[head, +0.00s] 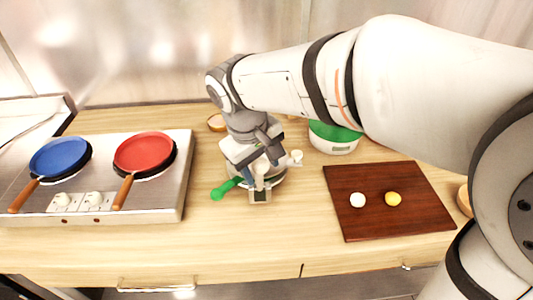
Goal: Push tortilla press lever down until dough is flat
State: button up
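The tortilla press (265,182) stands on the wooden counter near the middle of the head view, mostly hidden under my gripper. A green handle (226,188) sticks out at its left, apparently part of the press. My gripper (262,188) points down directly over the press, with its fingers at or just above it. I cannot tell whether the fingers touch the lever or how far apart they are. A white dough ball (358,200) and a yellow ball (393,199) lie on the dark cutting board (360,226) at the right. Whether dough is in the press is hidden.
A steel stove (150,207) at the left holds a blue pan (60,156) and a red pan (144,152). A green and white appliance (334,140) stands behind the cutting board, partly behind my arm. The counter's front strip (245,245) is clear.

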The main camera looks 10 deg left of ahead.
grip_shut()
dwell(0.3)
jog(key=shift+r, duration=0.1)
